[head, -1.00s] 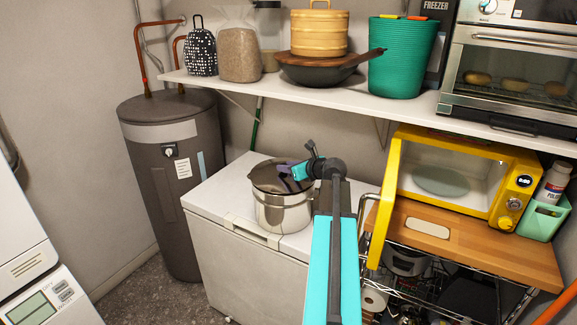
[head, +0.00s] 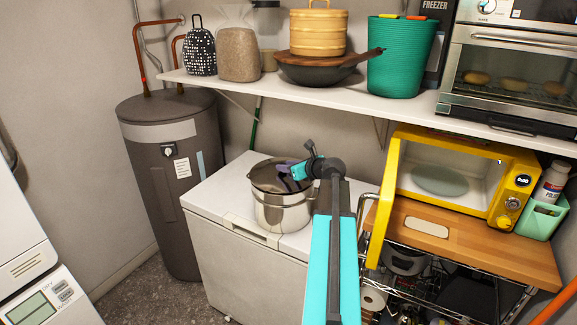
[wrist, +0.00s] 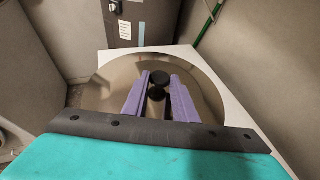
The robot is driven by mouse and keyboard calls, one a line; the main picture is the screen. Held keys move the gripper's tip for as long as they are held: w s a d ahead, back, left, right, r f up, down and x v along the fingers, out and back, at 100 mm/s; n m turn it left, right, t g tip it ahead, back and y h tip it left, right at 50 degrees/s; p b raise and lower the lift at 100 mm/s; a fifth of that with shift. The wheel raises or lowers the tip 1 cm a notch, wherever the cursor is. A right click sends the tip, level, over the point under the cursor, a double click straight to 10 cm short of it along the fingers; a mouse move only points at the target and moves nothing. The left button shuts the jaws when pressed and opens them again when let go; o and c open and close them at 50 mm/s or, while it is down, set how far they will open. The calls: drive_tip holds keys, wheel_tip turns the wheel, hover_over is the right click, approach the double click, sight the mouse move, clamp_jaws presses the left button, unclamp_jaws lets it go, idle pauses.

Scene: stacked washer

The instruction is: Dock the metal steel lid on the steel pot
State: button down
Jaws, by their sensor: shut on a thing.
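The steel pot (head: 281,211) stands on the white chest freezer, with a shiny wall and a side handle. The round metal lid (head: 268,178) is at the pot's mouth; I cannot tell whether it is fully seated on the rim. The lid (wrist: 108,88) also fills the middle of the wrist view, with a black knob at its centre. My gripper (head: 292,171) reaches in from the right over the lid. In the wrist view its purple fingers (wrist: 158,88) are shut on the knob. The pot is hidden below the lid there.
The white freezer top (head: 220,186) has free room left of the pot. A shelf (head: 230,88) with a wok and baskets runs above. A yellow microwave (head: 470,165) with its door open stands to the right. A dark water heater (head: 172,200) stands at the left.

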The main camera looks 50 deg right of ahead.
drive_tip(key=shift+f+b, duration=0.3)
drive_tip(key=shift+f, duration=0.25)
idle(0.4)
drive_tip(key=c, duration=1.7)
unclamp_jaws()
drive_tip(key=shift+s, duration=0.15)
drive_tip(key=shift+p+v, duration=1.45)
drive_tip(key=shift+v, duration=4)
